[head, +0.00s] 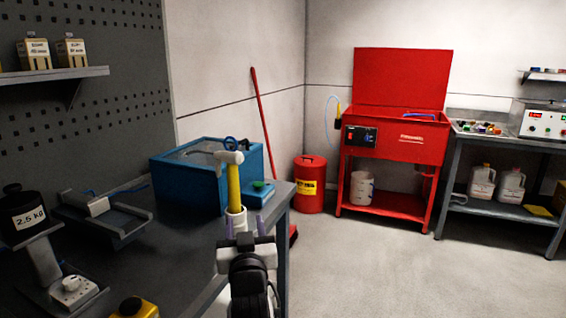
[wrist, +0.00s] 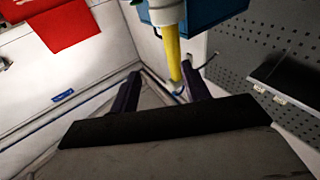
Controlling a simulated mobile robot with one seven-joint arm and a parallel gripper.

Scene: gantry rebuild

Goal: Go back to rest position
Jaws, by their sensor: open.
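My gripper (head: 243,224) is open, with its two dark purple fingers pointing up and away from the camera at the workbench's right end. Just beyond it in the picture stands a hammer with a pale head (head: 229,158) and a yellow handle (head: 234,188). In the wrist view the yellow handle (wrist: 171,50) appears between and beyond the fingertips (wrist: 162,75). I cannot tell whether a finger touches it.
A blue bin (head: 178,182) sits on the dark workbench (head: 180,240) behind the hammer. A red broom (head: 262,120), red can (head: 310,185) and red parts washer (head: 395,150) stand along the walls. A weight (head: 22,215) sits at left. Grey floor at right is free.

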